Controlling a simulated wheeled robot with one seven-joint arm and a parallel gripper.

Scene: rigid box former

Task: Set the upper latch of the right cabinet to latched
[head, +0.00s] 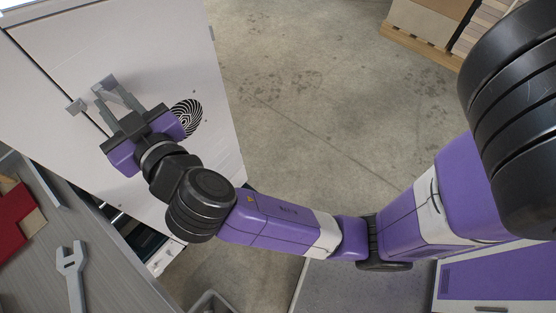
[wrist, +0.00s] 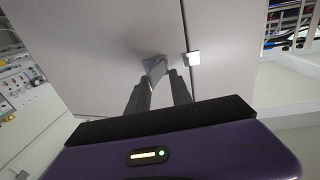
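The cabinet (head: 60,40) is a pale two-door cabinet at the left of the head view; its door faces (wrist: 100,45) fill the upper middle of the wrist view. A grey latch lever (wrist: 155,67) sits on a door near the seam and tilts diagonally. A small light catch block (wrist: 193,58) is across the seam, apart from the lever. My gripper (head: 110,92) is at the door face. Its two fingers (wrist: 160,78) are spread, with the lever between or just beyond their tips. Whether they touch it is unclear. A grey latch part (head: 76,106) also shows beside the gripper.
A grey workbench (head: 110,265) with a wrench (head: 72,270) and a red item (head: 15,215) is at lower left. Boxes on a pallet (head: 425,40) stand at upper right. The concrete floor (head: 310,90) between is clear.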

